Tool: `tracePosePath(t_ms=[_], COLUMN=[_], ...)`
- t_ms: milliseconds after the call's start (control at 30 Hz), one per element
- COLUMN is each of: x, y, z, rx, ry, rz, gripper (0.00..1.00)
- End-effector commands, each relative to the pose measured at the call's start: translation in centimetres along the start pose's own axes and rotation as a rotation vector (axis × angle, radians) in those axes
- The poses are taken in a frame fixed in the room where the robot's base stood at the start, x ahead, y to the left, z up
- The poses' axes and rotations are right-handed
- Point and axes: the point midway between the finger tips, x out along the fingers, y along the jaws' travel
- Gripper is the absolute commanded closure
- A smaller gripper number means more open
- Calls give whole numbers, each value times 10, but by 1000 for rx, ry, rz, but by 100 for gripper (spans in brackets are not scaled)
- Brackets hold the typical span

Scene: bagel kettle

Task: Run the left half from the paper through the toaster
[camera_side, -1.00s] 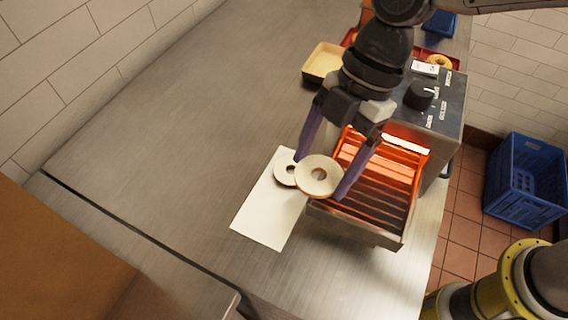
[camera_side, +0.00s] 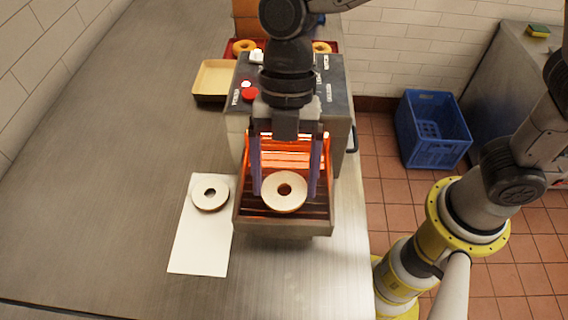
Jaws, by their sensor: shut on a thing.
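My gripper (camera_side: 285,194) is shut on a bagel half (camera_side: 270,201), one purple finger on each side. The half is ring-shaped with its pale cut face showing, and it is over the toaster's slatted front rack (camera_side: 283,229). I cannot tell whether it touches the slats. The toaster (camera_side: 341,100) glows orange inside behind the rack, and my gripper hides part of its opening. A second bagel half (camera_side: 198,193) lies pale face up on the far end of the white paper (camera_side: 199,250), left of the rack.
A tan tray (camera_side: 214,77) stands left of the toaster. Behind is a red tray (camera_side: 333,45) with bagel pieces (camera_side: 243,46). A red button (camera_side: 250,95) is on the toaster's top. A blue crate (camera_side: 433,130) stands on the floor at right. The counter's left side is clear.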

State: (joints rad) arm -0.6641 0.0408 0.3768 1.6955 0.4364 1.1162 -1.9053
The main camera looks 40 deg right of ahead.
Motion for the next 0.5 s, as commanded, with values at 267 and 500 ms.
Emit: tracePosePath(t_ms=[267, 500], x=[7, 7], y=[0, 0], z=[3, 3], rx=[0, 1], ry=[0, 0], rz=[1, 1], gripper=[68, 9])
